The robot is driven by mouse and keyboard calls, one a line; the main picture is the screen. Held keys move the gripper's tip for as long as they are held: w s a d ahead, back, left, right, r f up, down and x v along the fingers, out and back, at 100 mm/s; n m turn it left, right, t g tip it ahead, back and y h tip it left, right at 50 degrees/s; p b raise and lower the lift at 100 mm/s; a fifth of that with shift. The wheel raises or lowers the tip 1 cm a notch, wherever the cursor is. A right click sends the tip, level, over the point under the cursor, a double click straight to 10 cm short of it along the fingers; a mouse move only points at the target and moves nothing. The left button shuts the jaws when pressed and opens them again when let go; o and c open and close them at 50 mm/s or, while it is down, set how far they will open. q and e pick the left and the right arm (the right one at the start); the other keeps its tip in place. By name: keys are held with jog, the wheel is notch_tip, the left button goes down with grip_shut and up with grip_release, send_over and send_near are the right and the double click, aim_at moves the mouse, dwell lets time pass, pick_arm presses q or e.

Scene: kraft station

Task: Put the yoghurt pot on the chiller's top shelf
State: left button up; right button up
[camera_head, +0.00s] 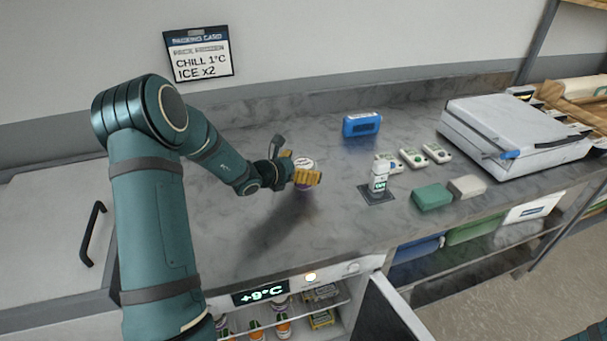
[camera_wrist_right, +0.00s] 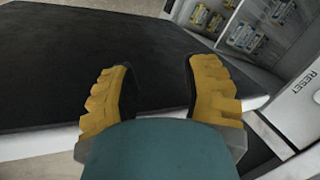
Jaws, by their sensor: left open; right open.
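The yoghurt pot (camera_head: 304,164), with a pale lid and purple marks, stands on the grey worktop. My left gripper (camera_head: 305,176) is at the pot with its yellow fingers open around or beside it; the fingers hide part of the pot, and I cannot tell whether they touch it. The chiller (camera_head: 347,274) is under the worktop's front, its door (camera_head: 390,310) swung open and its display reading +9°C. Bottles and packs stand on its visible shelf. My right gripper (camera_wrist_right: 158,95) is open and empty in the right wrist view, over a dark flat surface.
A blue box (camera_head: 361,124), several small white devices (camera_head: 413,159), a white bottle on a dark pad (camera_head: 376,192), green (camera_head: 432,197) and pale blocks, and a large white case (camera_head: 510,130) occupy the worktop's right side. A packing card (camera_head: 198,54) hangs on the wall.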

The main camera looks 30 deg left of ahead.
pick_arm(q)
jog(key=c, duration=1.2)
jog(key=shift+o, duration=0.2)
jog(key=shift+r, duration=0.1)
